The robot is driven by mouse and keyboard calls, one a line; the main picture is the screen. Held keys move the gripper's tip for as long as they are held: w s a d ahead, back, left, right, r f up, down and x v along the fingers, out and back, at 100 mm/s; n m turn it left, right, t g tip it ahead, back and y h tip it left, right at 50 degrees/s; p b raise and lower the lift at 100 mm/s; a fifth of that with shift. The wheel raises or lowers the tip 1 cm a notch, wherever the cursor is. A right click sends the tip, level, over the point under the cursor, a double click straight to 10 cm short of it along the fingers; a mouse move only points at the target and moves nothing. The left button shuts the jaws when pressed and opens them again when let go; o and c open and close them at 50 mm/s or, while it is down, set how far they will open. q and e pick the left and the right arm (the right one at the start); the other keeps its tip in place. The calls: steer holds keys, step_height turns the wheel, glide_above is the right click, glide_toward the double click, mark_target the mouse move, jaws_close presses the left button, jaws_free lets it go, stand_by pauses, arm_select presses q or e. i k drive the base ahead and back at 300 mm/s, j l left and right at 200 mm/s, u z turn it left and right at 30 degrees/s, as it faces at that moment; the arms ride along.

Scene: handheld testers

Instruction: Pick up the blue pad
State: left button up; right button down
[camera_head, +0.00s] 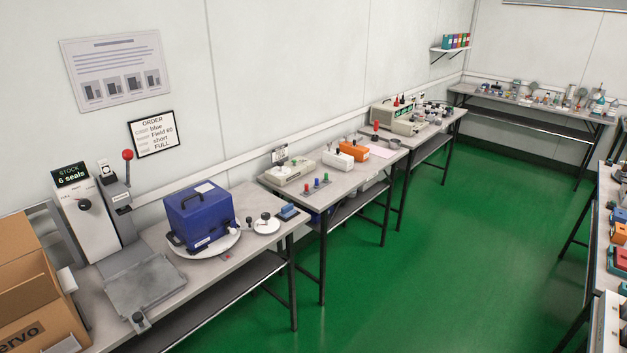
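A small flat blue block, which looks like the blue pad (288,212), lies near the right end of the nearest bench (222,264). It sits on or against a darker base; I cannot tell which at this size. Just left of it is a small white round plate (275,226) with a dark knobbed object on it. A large blue case (200,217) with a dark handle stands further left on a white round plate (231,246). Neither of my grippers is in view.
A grey press with a red-knobbed lever (128,157) and an open cardboard box (28,290) stand at left. A second bench (342,187) with instruments stands beyond a narrow gap. Another bench (603,262) runs along the right. The green floor (450,255) between is clear.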

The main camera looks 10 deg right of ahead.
mark_target(287, 210)
steer(key=i+l+z, duration=0.15)
steer(key=i+z, duration=0.6)
steer(key=i+j+z, duration=0.2)
steer(key=i+z, duration=0.15)
steer(key=i, duration=0.2)
steer(key=i+l+u, duration=0.25)
steer(key=i, duration=0.2)
steer(key=i+l+u, duration=0.1)
steer(key=i+u, duration=0.15)
steer(key=i, duration=0.2)
